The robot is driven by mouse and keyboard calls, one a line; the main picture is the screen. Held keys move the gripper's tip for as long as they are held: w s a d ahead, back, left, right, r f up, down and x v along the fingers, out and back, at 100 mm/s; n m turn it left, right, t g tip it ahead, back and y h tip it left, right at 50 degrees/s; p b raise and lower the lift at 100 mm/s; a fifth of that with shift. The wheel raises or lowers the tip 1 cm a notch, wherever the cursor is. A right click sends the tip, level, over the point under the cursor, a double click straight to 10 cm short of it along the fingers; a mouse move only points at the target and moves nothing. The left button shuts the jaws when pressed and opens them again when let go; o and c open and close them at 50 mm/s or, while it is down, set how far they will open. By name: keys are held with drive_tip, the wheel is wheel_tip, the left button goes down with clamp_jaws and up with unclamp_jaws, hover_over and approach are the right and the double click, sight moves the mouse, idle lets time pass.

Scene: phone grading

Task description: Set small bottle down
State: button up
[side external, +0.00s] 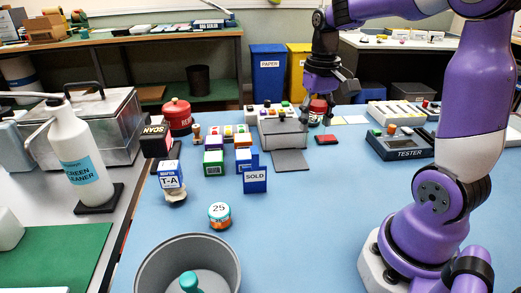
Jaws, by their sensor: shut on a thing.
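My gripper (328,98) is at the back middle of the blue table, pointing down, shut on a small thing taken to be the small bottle.
A red pad (327,139) lies nearby. The tester (400,146) is to the right. The front middle table is clear.

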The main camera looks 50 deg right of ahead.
sight(314, 143)
drive_tip(key=a, duration=1)
drive_tip(key=shift+m, duration=0.3)
drive_tip(key=d+f, duration=0.2)
drive_tip(key=d, duration=0.1)
drive_tip(key=d+f, duration=0.2)
drive_tip(key=d, duration=0.2)
drive_tip(key=d+f, duration=0.3)
drive_tip(key=shift+w+d, duration=0.1)
drive_tip(key=shift+d, duration=0.25)
drive_tip(key=shift+f, duration=1.95)
drive_tip(key=o, duration=1.2)
